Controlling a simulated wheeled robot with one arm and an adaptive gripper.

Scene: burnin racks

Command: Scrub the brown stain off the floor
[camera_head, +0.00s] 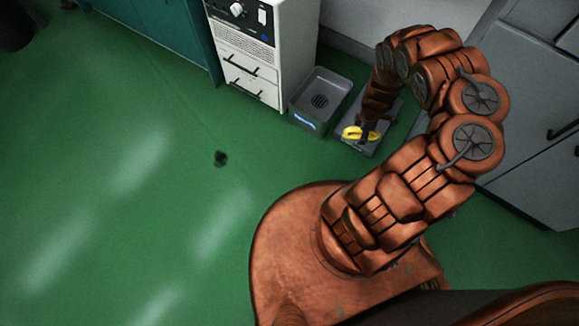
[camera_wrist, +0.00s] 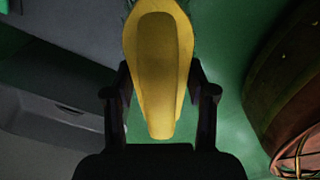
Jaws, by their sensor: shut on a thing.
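The stain (camera_head: 220,158) is a small dark blotch on the green floor, left of my base in the head view. It looks nearly black there. My gripper (camera_wrist: 160,98) is shut on a yellow-handled tool (camera_wrist: 157,60). In the head view the yellow tool (camera_head: 357,133) shows at the end of my arm, over or beside a grey tray at the right. My gripper is well to the right of the stain.
A grey bin (camera_head: 318,100) with a dark grate stands beside a white drawer cabinet (camera_head: 258,50). A grey tray (camera_head: 375,145) lies right of it. Grey cabinets (camera_head: 530,110) stand at the right, teal ones (camera_head: 165,25) at the back. The floor (camera_head: 110,140) around the stain is clear.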

